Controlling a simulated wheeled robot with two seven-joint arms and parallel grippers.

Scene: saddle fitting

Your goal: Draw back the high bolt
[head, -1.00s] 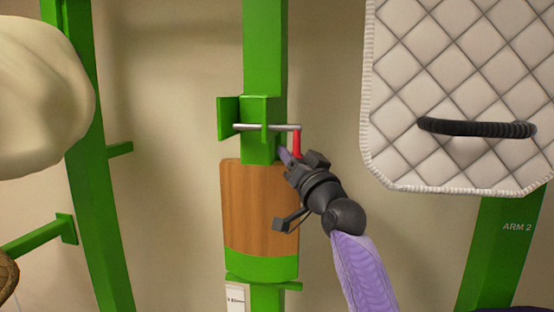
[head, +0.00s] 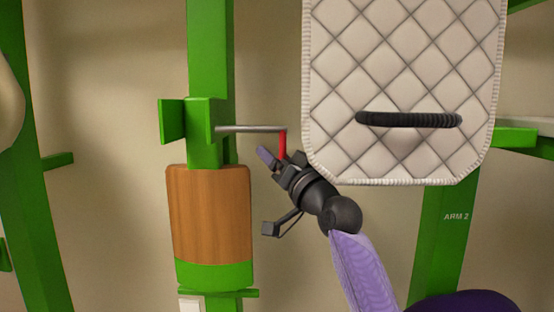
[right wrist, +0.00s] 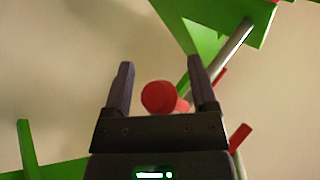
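The high bolt is a grey rod (head: 252,129) with a red handle (head: 283,145) hanging from its right end. In the head view the rod reaches right from the green bracket (head: 199,122) on the post, and no rod shows between the bracket and the green plate (head: 170,120) left of it. My right gripper (head: 279,158) is at the red handle. In the right wrist view the handle's round end (right wrist: 158,97) sits between the two spread fingers (right wrist: 163,85), with gaps on both sides. My left gripper is out of view.
A quilted white pad (head: 400,60) with a black grip (head: 408,120) hangs close to the right of the bolt. A wooden panel (head: 210,212) is on the post below. Green posts stand at left and right (head: 447,240). Bare wall lies between.

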